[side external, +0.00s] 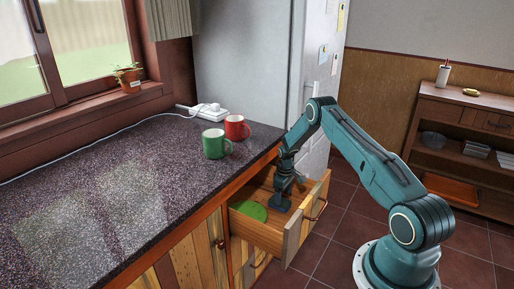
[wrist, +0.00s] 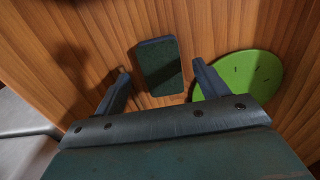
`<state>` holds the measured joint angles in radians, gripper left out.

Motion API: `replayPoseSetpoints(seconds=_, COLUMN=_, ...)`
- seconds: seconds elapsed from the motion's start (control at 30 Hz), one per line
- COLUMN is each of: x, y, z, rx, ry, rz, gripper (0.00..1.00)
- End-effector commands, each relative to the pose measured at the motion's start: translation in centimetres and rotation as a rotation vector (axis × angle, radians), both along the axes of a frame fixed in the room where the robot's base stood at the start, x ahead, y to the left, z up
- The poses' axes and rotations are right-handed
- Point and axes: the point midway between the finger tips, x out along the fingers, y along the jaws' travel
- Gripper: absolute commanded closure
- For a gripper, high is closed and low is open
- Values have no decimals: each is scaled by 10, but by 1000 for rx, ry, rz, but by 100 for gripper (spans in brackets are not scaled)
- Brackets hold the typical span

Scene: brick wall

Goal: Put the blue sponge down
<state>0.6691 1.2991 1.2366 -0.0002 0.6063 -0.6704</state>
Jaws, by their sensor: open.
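The blue sponge (wrist: 161,68) lies on the wooden drawer floor in the wrist view, its broad face dark green and its edge blue. My gripper (wrist: 162,78) is open, with one finger to each side of the sponge and visible gaps between the fingers and it. In the side external view my gripper (side external: 281,196) reaches down into the open drawer (side external: 297,232), and the sponge is hard to make out at its tips.
A round green object (wrist: 240,75) lies in the drawer beside the right finger; it also shows in the side external view (side external: 250,210). A green mug (side external: 214,144) and a red mug (side external: 235,128) stand on the counter (side external: 110,200) above the drawer.

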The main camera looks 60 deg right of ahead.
Motion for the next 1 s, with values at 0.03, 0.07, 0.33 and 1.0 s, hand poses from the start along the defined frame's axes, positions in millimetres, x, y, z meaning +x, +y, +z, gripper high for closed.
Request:
replayPoseSetpoints(seconds=0.03, x=1, y=0, z=9, rx=-1, ry=-1, rz=0, gripper=27)
replayPoseSetpoints(seconds=0.07, x=1, y=-1, z=13, rx=-1, ry=-2, rz=0, gripper=27)
replayPoseSetpoints(seconds=0.33, x=0, y=0, z=53, rx=-1, ry=-2, rz=0, gripper=27)
replayPoseSetpoints(seconds=1.0, x=0, y=0, z=83, rx=0, ry=0, rz=0, gripper=27)
